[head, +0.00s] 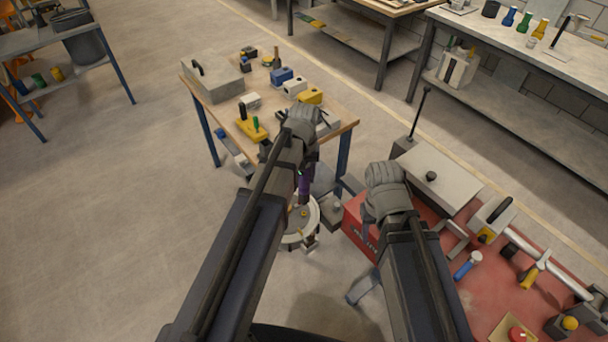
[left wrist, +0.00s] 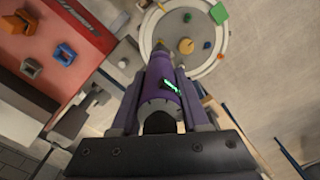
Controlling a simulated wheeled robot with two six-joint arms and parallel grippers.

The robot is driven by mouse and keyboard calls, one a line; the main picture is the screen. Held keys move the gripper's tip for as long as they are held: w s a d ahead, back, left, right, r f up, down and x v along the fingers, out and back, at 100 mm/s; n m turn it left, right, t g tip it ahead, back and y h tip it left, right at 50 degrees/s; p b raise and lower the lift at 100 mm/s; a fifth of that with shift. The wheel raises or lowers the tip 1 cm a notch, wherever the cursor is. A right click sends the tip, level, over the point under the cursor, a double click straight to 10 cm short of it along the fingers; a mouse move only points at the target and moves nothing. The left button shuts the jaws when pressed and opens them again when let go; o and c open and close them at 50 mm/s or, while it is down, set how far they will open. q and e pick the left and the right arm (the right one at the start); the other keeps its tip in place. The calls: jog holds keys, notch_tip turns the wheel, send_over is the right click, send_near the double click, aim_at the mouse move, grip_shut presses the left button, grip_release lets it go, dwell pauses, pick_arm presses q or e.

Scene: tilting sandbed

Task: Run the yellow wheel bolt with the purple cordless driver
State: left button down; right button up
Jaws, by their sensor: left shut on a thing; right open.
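The purple cordless driver (left wrist: 158,78) points away from my left wrist, with a small green light on its body. My left gripper (left wrist: 160,98) is shut on it, one finger on each side. In the head view the driver (head: 305,184) hangs nose down, partly hidden by my left arm. My right gripper (head: 369,216) is open and mostly hidden.
Green, orange and teal pieces (left wrist: 187,17) sit around the wheel. A red-topped bench (head: 490,285) with tools and clamps stands on the right. A wooden table (head: 222,112) with boxes and small tools stands behind. The floor on the left is clear.

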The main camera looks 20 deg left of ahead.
aim_at(304, 187)
pick_arm(q)
jog(key=shift+f+b, duration=1.9)
jog(key=shift+f, duration=0.3)
jog(key=shift+f+b, duration=0.3)
dwell(1.1)
jog(key=shift+s+f, duration=0.1)
jog(key=shift+f, duration=0.05)
dwell(0.9)
